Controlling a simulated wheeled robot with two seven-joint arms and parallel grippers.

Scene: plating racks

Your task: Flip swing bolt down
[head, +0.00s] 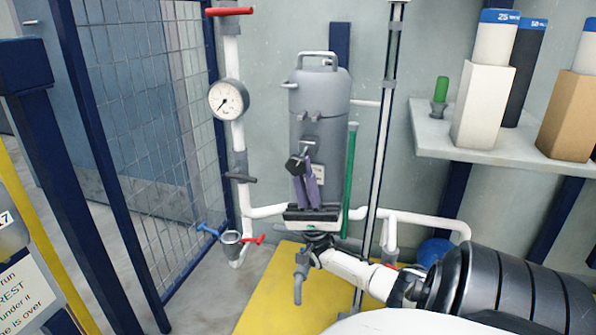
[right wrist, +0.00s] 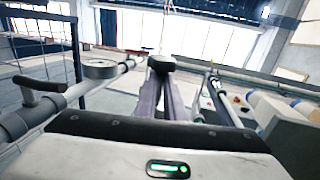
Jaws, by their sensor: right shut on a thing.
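A grey cylindrical housing (head: 318,105) with a top handle stands upright on the white pipework in the head view. The swing bolt's dark knob (head: 295,164) is at the front of the housing, below its middle. My right gripper (head: 304,174) reaches up from below, its purple-grey fingers shut on the swing bolt at the knob. In the right wrist view the dark knob (right wrist: 162,63) sits at the tips of the close-set fingers (right wrist: 165,98). The fingers hide most of the bolt's shank. My left gripper is not in view.
A shelf (head: 480,146) with boxes is at right. A mesh fence (head: 140,120) is at left.

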